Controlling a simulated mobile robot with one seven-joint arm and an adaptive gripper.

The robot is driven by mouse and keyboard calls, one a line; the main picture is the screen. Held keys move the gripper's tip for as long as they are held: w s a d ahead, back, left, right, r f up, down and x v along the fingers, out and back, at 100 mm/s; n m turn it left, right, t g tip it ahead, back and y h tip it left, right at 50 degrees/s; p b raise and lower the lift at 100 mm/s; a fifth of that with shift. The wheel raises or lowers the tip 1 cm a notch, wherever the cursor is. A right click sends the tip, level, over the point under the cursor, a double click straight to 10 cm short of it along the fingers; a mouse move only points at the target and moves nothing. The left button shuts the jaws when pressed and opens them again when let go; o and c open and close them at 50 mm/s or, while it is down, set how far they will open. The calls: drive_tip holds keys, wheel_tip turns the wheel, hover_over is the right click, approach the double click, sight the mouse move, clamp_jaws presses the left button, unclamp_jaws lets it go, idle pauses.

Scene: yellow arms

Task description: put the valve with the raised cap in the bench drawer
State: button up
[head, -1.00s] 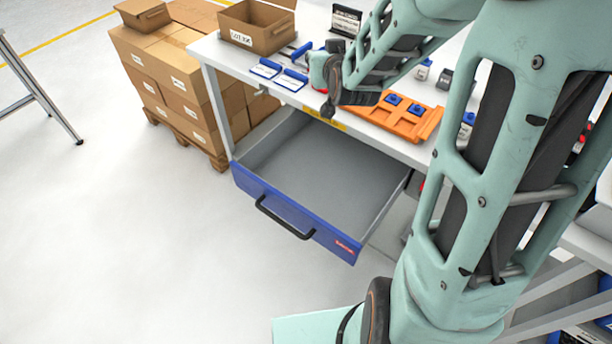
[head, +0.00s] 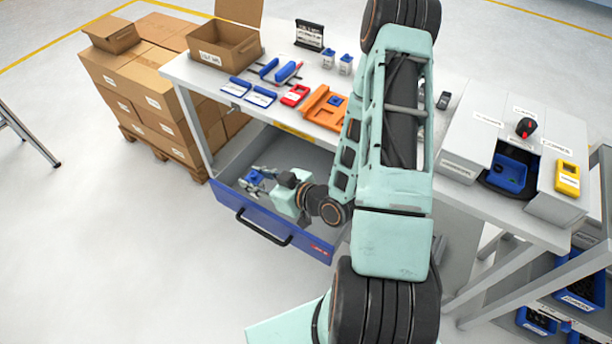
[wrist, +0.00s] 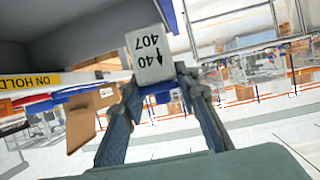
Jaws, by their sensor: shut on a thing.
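My gripper (head: 256,180) is shut on a valve (wrist: 150,57), a light grey block marked "407" and "40" with an arrow and a blue part. In the head view the valve's blue part (head: 255,177) shows between the fingers. The bench drawer (head: 268,222) is pulled open, with a blue front, black handle and grey inside. My gripper and the valve are over or inside the drawer's left part; the gap to its floor cannot be told. Whether the valve's cap is raised is not clear.
The bench top (head: 205,78) above holds an orange tray (head: 322,112) with a blue-topped piece, a red tray (head: 295,95), an open carton (head: 226,48) and two blue-capped pieces (head: 345,64). Stacked boxes (head: 150,80) stand left. Floor before the drawer is clear.

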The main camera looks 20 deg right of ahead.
drive_tip(key=s+a+n, duration=0.1)
drive_tip(key=s+a, duration=0.2)
drive_tip(key=s, duration=0.2)
drive_tip(key=shift+g+y, duration=0.3)
drive_tip(key=shift+y, duration=0.1)
drive_tip(key=w+d+f+b, duration=0.1)
drive_tip(key=b, duration=0.2)
drive_tip(key=w+d+f+b, duration=0.1)
drive_tip(key=w+d+b, duration=0.1)
drive_tip(key=b, duration=0.1)
drive_tip(key=shift+w+f, duration=0.15)
drive_tip(key=shift+w, duration=0.15)
drive_tip(key=w+d+b, duration=0.1)
drive_tip(key=b, duration=0.4)
drive_tip(key=w+f+b, duration=0.1)
drive_tip(key=b, duration=0.4)
drive_tip(key=w+d+b, duration=0.1)
drive_tip(key=b, duration=0.4)
drive_tip(key=shift+w+d+f+b, duration=0.2)
drive_tip(key=shift+d+f+b, duration=0.1)
drive_tip(key=shift+f+b, duration=0.1)
drive_tip(key=w+d+f, duration=0.2)
drive_tip(key=f, duration=0.1)
drive_tip(key=w+d+f+b, duration=0.1)
drive_tip(key=f, duration=0.1)
drive_tip(key=shift+w, duration=0.25)
drive_tip(key=shift+w+f+b, duration=0.15)
drive_tip(key=shift+f+b, duration=0.45)
drive_tip(key=shift+f, duration=1.15)
